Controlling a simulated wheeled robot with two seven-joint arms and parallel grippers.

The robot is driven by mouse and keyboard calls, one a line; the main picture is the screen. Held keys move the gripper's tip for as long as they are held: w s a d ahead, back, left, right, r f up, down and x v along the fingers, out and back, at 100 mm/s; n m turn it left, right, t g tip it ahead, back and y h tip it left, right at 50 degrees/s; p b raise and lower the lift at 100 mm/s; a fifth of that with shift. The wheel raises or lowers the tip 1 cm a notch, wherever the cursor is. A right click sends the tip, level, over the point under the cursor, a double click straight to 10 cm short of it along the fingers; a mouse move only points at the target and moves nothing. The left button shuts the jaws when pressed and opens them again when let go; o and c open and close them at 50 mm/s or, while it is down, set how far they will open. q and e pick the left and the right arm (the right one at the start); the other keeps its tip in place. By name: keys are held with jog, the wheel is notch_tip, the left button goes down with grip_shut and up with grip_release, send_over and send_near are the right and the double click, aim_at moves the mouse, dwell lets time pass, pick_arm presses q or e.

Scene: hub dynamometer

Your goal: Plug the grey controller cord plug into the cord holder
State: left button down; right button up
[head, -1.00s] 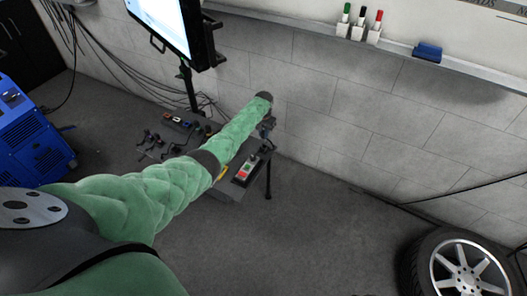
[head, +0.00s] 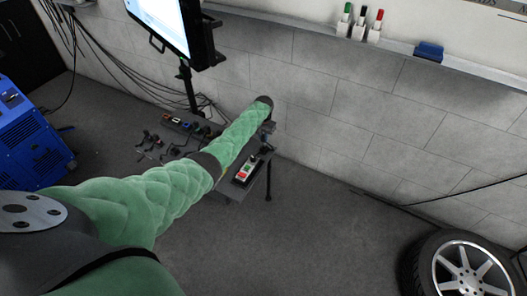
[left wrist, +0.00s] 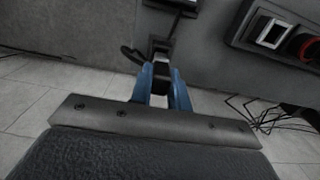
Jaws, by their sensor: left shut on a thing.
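My left gripper (left wrist: 163,88) has blue fingers shut on a small dark piece, likely the cord plug (left wrist: 161,72), whose colour is hard to tell. A dark cord (left wrist: 132,54) bends off to its left. Just beyond the fingertips, at the top of the left wrist view, is a dark fitting with a pale edge (left wrist: 176,3); I cannot tell whether it is the cord holder or whether the plug touches it. In the head view the gripper (head: 267,128) is small, at the end of my green-sleeved arm, by the bench's right end. My right gripper is out of view.
A controller box (head: 248,170) with green and red buttons lies on the dark bench beside my forearm. Several small tools (head: 150,140) lie further left. A monitor (head: 165,22) stands behind, before the block wall. A wheel (head: 465,265) is at lower right; the floor between is clear.

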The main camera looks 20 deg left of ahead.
pick_arm(q)
jog(key=shift+f+b, duration=1.05)
jog(key=shift+f, duration=0.45)
jog(key=c, duration=1.3)
grip_release()
jog(key=shift+o, duration=0.2)
